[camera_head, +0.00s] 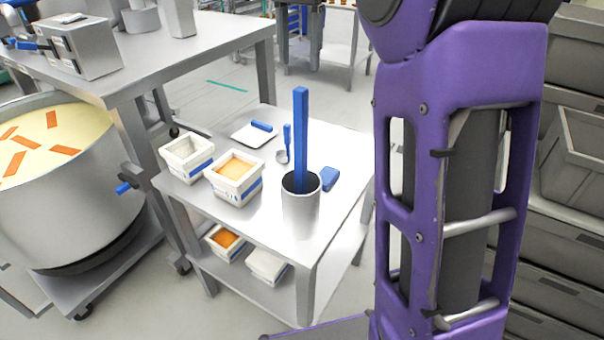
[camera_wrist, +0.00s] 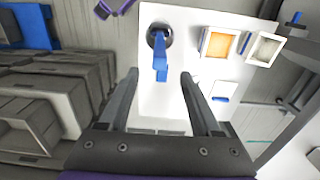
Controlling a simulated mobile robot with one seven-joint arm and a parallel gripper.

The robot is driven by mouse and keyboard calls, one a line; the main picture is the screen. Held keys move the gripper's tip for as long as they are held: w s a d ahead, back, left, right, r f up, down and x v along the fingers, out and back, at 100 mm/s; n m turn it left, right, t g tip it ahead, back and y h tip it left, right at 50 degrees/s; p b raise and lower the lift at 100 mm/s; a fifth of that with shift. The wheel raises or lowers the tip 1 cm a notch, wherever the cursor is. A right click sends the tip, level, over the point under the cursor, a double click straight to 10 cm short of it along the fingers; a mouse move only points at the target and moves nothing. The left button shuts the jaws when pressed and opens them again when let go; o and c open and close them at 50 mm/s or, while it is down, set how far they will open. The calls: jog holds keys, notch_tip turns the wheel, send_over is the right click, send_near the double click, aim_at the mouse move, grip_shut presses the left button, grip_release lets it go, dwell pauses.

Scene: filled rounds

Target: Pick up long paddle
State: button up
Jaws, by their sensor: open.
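The long paddle (camera_head: 301,135) is a blue bar standing nearly upright in a grey metal cylinder (camera_head: 300,212) on the steel table. Its lower end is hidden inside the cylinder. In the wrist view the paddle (camera_wrist: 160,56) rises from the dark mouth of the cylinder (camera_wrist: 150,36) towards the camera. My gripper (camera_wrist: 158,77) is open and empty. The paddle's blue top end appears between the two fingertips in that view, but I cannot tell how far off it is. My gripper is out of the head view.
On the table are white tubs (camera_head: 187,157), one with orange contents (camera_head: 236,172), a scraper (camera_head: 254,133), a scoop (camera_head: 284,150) and a blue block (camera_head: 330,179). A large soup pot (camera_head: 65,200) stands left. Grey crates (camera_head: 570,220) are stacked right.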

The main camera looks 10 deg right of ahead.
aim_at(301, 114)
notch_tip(301, 114, down, 13)
jog(key=shift+w+d+r+b, duration=0.1)
jog(key=shift+d+b, duration=0.05)
jog(key=shift+b, duration=0.8)
grip_shut()
